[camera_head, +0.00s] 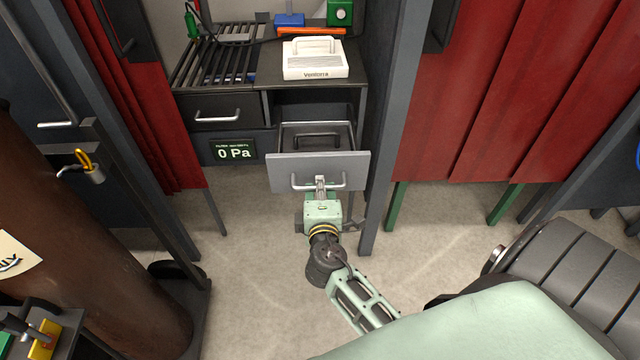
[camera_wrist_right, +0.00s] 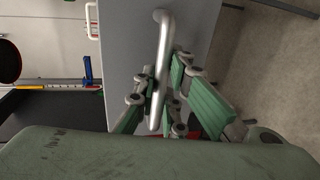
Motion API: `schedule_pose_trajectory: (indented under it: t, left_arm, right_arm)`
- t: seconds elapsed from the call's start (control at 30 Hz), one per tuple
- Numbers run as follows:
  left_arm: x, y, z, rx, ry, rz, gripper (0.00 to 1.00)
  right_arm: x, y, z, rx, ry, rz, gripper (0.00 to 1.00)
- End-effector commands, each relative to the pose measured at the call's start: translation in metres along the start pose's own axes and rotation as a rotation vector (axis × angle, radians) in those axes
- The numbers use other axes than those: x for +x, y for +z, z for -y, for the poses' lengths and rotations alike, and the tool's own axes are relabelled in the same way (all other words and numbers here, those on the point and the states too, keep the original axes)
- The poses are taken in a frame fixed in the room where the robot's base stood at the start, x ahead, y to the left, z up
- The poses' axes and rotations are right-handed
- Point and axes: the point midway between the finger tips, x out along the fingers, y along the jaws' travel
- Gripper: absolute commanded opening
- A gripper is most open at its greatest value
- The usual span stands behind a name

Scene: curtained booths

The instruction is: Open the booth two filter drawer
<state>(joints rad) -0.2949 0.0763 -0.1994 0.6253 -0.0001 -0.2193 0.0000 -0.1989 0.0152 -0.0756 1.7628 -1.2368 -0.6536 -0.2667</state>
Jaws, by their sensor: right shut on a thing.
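The filter drawer (camera_head: 300,168) is a grey-fronted drawer under the right part of the booth's bench. It stands pulled out, and a dark filter with a handle (camera_head: 318,139) shows inside it. My right gripper (camera_head: 320,186) is at the drawer's bar handle (camera_head: 338,182). In the right wrist view its green fingers (camera_wrist_right: 165,95) are closed around the silver bar handle (camera_wrist_right: 165,35), with the grey drawer front (camera_wrist_right: 125,50) behind. My left gripper is not in view.
A black drawer (camera_head: 226,110) is shut to the left, above a "0 Pa" display (camera_head: 233,150). A white Ventorra box (camera_head: 315,62) sits on the bench top. A grey post (camera_head: 385,140) stands close on the right. Red curtains (camera_head: 530,90) hang further right. The floor in front is clear.

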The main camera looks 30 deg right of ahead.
Motion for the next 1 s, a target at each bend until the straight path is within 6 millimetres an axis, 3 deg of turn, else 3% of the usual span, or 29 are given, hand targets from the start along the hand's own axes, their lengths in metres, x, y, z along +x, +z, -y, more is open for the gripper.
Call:
schedule_pose_trajectory:
  t: [0.23, 0.27, 0.47, 0.8, 1.0]
  left_arm:
    - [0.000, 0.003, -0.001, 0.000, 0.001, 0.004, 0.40]
    - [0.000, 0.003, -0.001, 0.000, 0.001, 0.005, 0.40]
    - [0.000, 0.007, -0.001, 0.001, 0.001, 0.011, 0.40]
    - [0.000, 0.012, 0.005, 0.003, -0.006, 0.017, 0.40]
    - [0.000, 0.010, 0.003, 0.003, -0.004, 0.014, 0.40]
  right_arm:
    - [0.000, 0.000, 0.000, 0.000, -0.001, 0.001, 0.00]
    - [0.000, 0.000, 0.000, 0.000, 0.000, 0.001, 0.11]
    - [0.000, 0.000, 0.000, 0.000, 0.000, 0.001, 0.29]
    - [-0.002, 0.000, 0.000, 0.000, 0.000, 0.000, 0.29]
    - [-0.027, 0.000, 0.001, 0.001, -0.003, 0.000, 0.29]
